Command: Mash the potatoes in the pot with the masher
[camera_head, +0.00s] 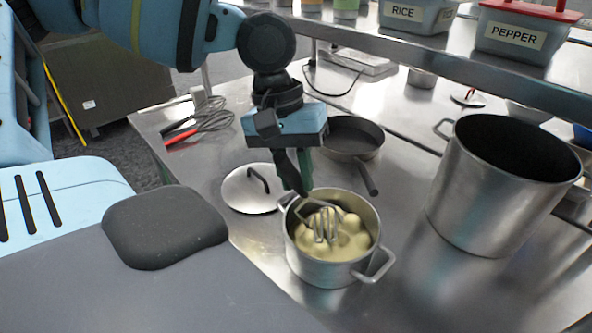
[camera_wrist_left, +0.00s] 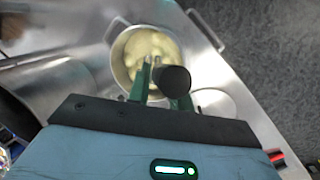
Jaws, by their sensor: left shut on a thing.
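The steel pot (camera_head: 318,272) stands on the metal counter with several pale yellow potatoes (camera_head: 345,240) in it. The potatoes also show in the left wrist view (camera_wrist_left: 148,45). My left gripper (camera_head: 297,188) is above the pot's back left rim, shut on the masher (camera_head: 325,226). The masher's wire head is inside the pot at the potatoes; I cannot tell how deep it presses. In the left wrist view the masher's dark handle end (camera_wrist_left: 174,81) sits at the gripper's green fingers. My right gripper is in neither view.
A lid (camera_head: 240,195) lies left of the pot and a frying pan (camera_head: 350,140) stands behind it. A large stockpot (camera_head: 480,200) stands to the right. Whisks (camera_head: 210,122) lie at the back left. A shelf with labelled boxes (camera_head: 515,36) runs above the back.

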